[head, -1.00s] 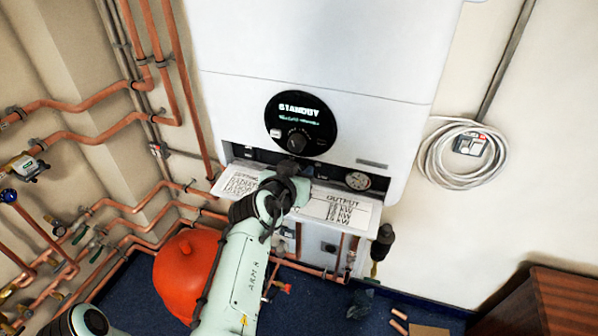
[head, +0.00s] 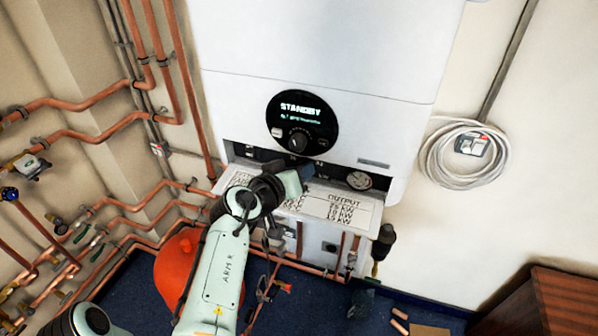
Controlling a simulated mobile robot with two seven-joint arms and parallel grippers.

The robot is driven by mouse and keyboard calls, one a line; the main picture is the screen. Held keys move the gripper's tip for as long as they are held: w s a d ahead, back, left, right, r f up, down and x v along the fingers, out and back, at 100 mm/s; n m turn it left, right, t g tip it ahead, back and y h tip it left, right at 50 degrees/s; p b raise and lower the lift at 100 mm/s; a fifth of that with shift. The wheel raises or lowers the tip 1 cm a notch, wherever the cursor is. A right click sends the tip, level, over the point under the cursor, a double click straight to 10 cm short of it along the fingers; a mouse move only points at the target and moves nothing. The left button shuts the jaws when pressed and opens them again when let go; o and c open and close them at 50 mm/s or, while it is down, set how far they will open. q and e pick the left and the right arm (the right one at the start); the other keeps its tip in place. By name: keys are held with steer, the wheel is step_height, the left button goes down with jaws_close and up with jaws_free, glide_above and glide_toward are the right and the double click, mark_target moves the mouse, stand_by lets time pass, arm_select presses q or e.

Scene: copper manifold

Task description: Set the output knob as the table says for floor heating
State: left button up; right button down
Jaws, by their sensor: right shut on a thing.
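The white boiler (head: 320,60) hangs on the wall with a round black display (head: 301,120) reading STANDBY and a dial (head: 298,141) below its text. My left gripper is not in view.
A round gauge (head: 359,180) sits at the strip's right. Copper pipes (head: 150,210) run along the left wall and under the boiler. A red vessel (head: 172,275) stands on the floor below. A coiled grey cable (head: 432,163) hangs right, above a wooden cabinet (head: 550,305).

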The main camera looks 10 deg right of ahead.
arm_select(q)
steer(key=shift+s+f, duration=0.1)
arm_select(e)
steer(key=shift+w+n+h, duration=0.1)
steer(key=shift+n+h, duration=0.4)
steer(key=c, duration=0.8)
jaws_free()
